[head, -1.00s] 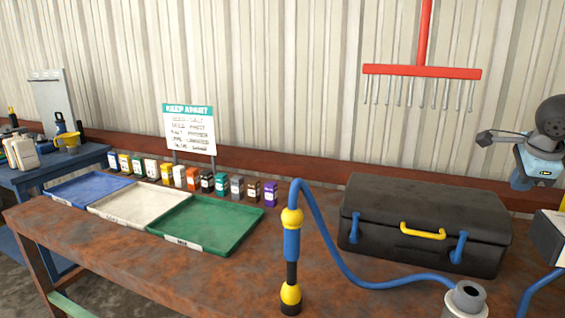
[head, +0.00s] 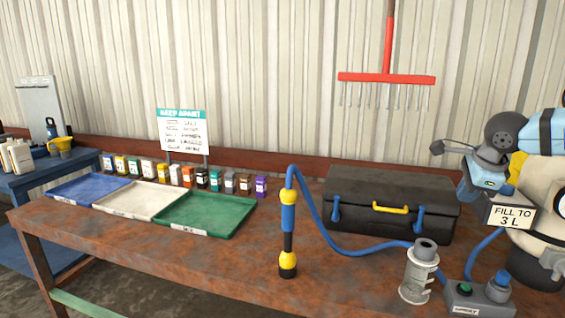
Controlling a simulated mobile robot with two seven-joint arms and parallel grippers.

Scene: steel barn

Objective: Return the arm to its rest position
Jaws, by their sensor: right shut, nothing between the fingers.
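My right gripper (head: 438,147) is shut and empty. It is at the right of the head view, raised above the right end of the black toolbox (head: 350,192) and apart from the things on the table. My right arm comes in from the right edge, its grey and light-blue links in front of a pale container (head: 540,222). My left gripper and left arm are not in view.
A red rake (head: 385,78) hangs behind.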

